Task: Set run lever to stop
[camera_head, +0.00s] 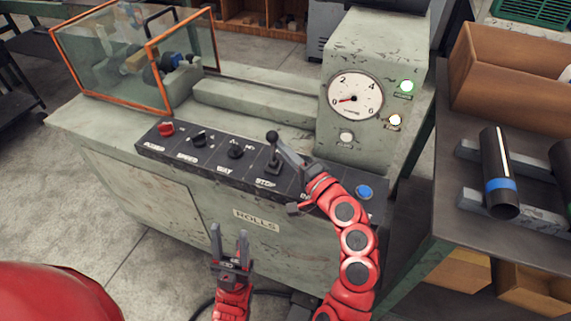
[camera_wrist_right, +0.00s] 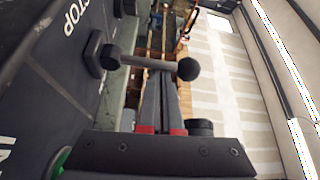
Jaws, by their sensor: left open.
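The run lever (camera_head: 274,152) stands on the black control panel (camera_head: 215,158), above the word STOP, its ball knob upright. In the right wrist view the lever shaft (camera_wrist_right: 150,63) lies across the picture, its knob (camera_wrist_right: 188,69) to the right. My right gripper (camera_head: 281,146) is at the lever, just below the knob. Its fingers are together, and the shaft crosses at their tips rather than lying between them. Whether they touch it I cannot tell. My left gripper (camera_head: 230,236) is open and empty, low in front of the machine.
The panel also has a red button (camera_head: 166,129), two selector knobs and a blue button (camera_head: 365,192). A gauge (camera_head: 354,96) and a lit green lamp (camera_head: 407,86) sit above. A side table at right holds a dark pipe with a blue band (camera_head: 500,188).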

